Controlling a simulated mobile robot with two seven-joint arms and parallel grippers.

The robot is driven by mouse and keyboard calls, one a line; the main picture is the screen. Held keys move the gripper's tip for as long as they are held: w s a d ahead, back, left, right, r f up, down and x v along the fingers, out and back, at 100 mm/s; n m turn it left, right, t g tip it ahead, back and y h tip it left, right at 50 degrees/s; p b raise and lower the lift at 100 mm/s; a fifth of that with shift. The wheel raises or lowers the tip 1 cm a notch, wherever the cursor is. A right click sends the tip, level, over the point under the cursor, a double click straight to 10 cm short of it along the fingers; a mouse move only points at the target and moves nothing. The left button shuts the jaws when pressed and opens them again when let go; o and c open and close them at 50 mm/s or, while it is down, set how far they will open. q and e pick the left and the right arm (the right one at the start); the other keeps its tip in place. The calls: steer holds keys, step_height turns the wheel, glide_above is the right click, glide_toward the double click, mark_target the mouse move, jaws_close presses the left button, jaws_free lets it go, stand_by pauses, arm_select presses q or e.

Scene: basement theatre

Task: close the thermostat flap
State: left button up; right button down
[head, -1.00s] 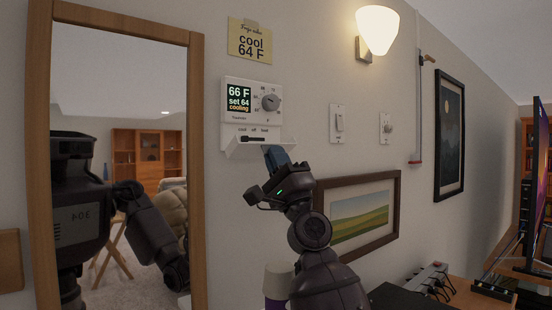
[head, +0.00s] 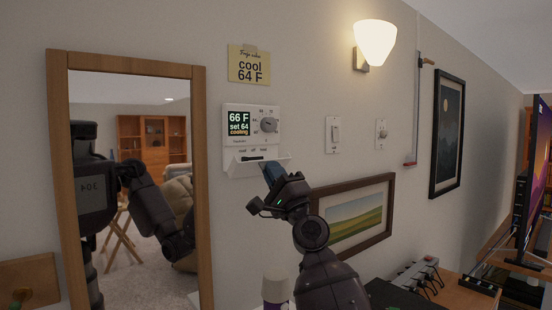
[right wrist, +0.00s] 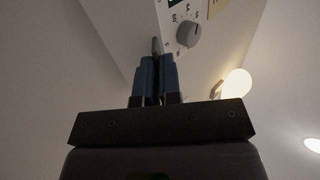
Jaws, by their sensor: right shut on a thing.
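The white thermostat (head: 251,128) is on the wall; its screen reads 66 F, set 64, cooling, with a grey knob (head: 269,125) at the right. Its flap (head: 239,169) hangs open at the bottom, tilted outward, below the dark cool/off/heat slider (head: 252,159). My right gripper (head: 270,170) is at the flap's outer edge, reaching up from below. In the right wrist view its blue fingers (right wrist: 156,65) are close together on a small grey part, which seems to belong to the flap; the fingers hide much of it. My left gripper is not in view.
A yellow note (head: 249,65) reading cool 64 F is above the thermostat. A wood-framed mirror (head: 196,180) stands at left. Wall switches (head: 334,134), a lit lamp (head: 375,43) and a framed landscape (head: 357,218) are to the right. A power strip (head: 418,273) lies below.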

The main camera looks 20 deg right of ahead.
steer(key=r+g+p, duration=0.1)
steer(key=p, duration=0.1)
steer(key=r+g+h+p, duration=0.1)
steer(key=g+p, duration=0.1)
steer(key=r+g+p, duration=0.1)
steer(key=p, duration=0.2)
steer(key=shift+w+a+r+g+h, duration=0.1)
steer(key=shift+w+a+g+h, duration=0.05)
steer(key=shift+w+g+h, duration=0.2)
steer(key=shift+w+a+r+g+h, duration=0.1)
steer(key=shift+w+r+g+h, duration=0.3)
steer(key=shift+g, duration=0.45)
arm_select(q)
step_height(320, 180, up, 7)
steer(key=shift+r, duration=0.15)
arm_select(e)
steer(key=shift+w+a+r+g, duration=0.15)
steer(key=shift+w+r+g, duration=0.2)
steer(key=shift+g, duration=0.45)
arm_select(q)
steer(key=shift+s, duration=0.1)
arm_select(e)
steer(key=shift+s+r+h, duration=0.1)
steer(key=shift+h, duration=0.15)
steer(key=c, duration=1.3)
jaws_free()
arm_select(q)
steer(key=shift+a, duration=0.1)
arm_select(e)
steer(key=shift+s, duration=0.1)
